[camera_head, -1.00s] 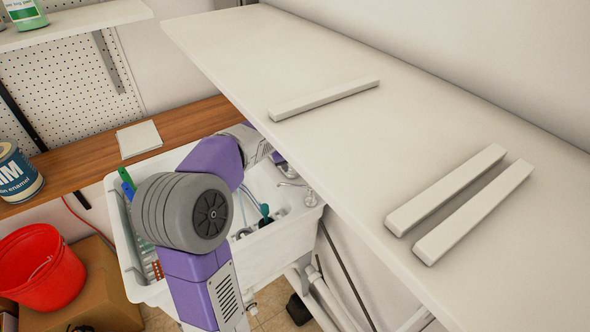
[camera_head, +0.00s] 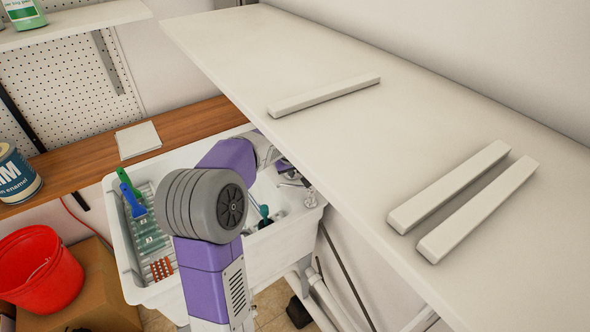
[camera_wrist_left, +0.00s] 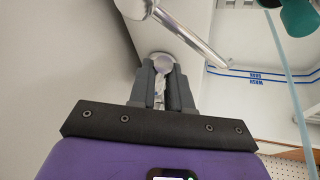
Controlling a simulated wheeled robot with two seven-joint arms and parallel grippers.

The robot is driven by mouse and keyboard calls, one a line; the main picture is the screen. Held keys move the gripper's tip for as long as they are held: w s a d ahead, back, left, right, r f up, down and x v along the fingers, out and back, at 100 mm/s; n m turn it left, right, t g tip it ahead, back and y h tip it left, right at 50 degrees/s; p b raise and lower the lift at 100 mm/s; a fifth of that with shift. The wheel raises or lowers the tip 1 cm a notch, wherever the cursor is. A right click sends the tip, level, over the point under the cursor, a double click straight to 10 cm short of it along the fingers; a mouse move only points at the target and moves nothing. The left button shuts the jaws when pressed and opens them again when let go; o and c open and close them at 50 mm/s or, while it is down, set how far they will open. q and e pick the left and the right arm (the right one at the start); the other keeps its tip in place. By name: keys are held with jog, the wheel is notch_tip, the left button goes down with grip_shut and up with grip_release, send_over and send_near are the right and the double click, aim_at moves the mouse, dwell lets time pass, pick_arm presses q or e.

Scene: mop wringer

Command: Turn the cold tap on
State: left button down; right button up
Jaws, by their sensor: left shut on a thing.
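The sink's chrome tap has a spout (camera_wrist_left: 190,35) that shows in the left wrist view, angling down to the right. A small pale round tap handle (camera_wrist_left: 162,59) sits near its base. My left gripper (camera_wrist_left: 161,76) is shut on this handle, a finger on each side of it. I see no hot or cold marking on it. In the head view the chrome tap (camera_head: 294,182) shows at the sink's right side, partly hidden by my left arm, beneath the shelf edge. My right gripper is in neither view.
The white sink (camera_head: 118,225) holds a green-handled tool (camera_head: 128,184), a blue-handled tool (camera_head: 132,203) and other items. A long white shelf (camera_head: 400,125) overhangs its right side, with several pale bars on top. A red bucket (camera_head: 38,270) stands at lower left.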

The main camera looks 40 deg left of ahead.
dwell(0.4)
pick_arm(q)
jog(key=shift+s+a+m+h+p, duration=0.25)
jog(key=shift+s+a+m+h, duration=0.1)
jog(key=shift+m, duration=0.35)
jog(key=shift+s+a+m+h+p, duration=0.25)
jog(key=shift+a+m, duration=0.1)
jog(key=shift+m, duration=0.35)
jog(key=shift+s+a+m+t+h, duration=0.2)
jog(key=shift+a+m+h, duration=0.15)
jog(key=shift+m, duration=0.4)
jog(key=shift+s+a+m+t+h, duration=0.15)
jog(key=shift+a+m+h, duration=0.2)
jog(key=shift+m, duration=0.4)
jog(key=c, duration=1.1)
grip_release()
